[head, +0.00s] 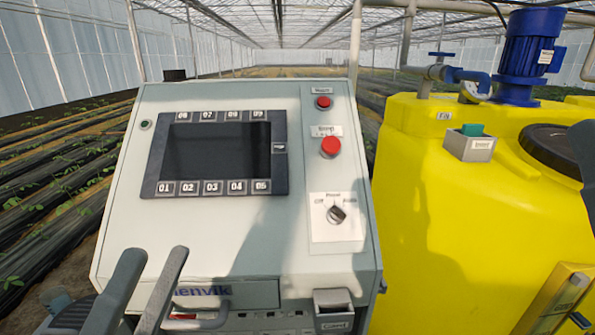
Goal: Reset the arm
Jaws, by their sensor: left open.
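My left gripper (153,256) is at the lower left, in front of the control cabinet's lower part. Its two grey fingers are apart, with nothing between them. The grey control cabinet (240,215) has a sloped panel with a dark screen (218,150) framed by numbered keys. To the right of the screen are a small red button (323,102), a larger red button (330,147) and a black rotary selector (337,214) on a white plate. My right gripper cannot be made out.
A yellow tank (440,235) stands right of the cabinet, with a blue pump motor (530,55), a grey box with a green top (470,143) and a black lid (550,146). A grey holder (333,310) is low on the cabinet front. A dark shape cuts the right edge.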

